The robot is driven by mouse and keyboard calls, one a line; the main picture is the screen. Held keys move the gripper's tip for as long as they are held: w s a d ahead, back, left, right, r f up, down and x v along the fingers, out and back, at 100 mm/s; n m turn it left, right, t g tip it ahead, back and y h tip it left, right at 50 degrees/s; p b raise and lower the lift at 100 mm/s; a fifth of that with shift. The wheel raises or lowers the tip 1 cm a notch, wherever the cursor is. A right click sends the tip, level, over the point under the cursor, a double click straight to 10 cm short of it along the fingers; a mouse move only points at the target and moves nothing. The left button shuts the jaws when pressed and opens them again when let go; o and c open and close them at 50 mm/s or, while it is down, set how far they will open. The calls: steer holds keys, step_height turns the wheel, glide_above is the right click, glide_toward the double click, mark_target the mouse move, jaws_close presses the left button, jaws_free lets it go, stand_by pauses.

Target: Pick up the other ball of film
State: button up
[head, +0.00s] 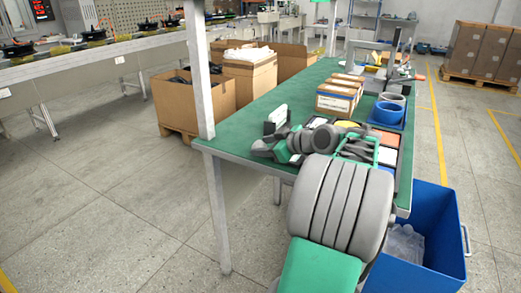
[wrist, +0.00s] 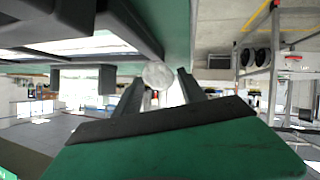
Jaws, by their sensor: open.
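A ball of film (wrist: 158,74), pale and translucent, shows in the wrist view just beyond and between the fingertips. My gripper (wrist: 160,80) is open, with one dark finger on each side of the ball. I cannot tell whether either finger touches it. In the head view my arm reaches over the near end of the green table (head: 235,133), and my gripper (head: 268,146) is low at its left side. The ball cannot be made out there. Crumpled clear film (head: 403,243) lies inside the blue bin (head: 440,222) at the lower right.
Large cardboard boxes (head: 195,100) stand left of the table. The floor at the left is clear.

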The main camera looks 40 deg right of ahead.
steer(key=shift+w+f, duration=0.25)
steer(key=shift+w, duration=0.3)
steer(key=shift+c, duration=0.3)
steer(key=c, duration=0.9)
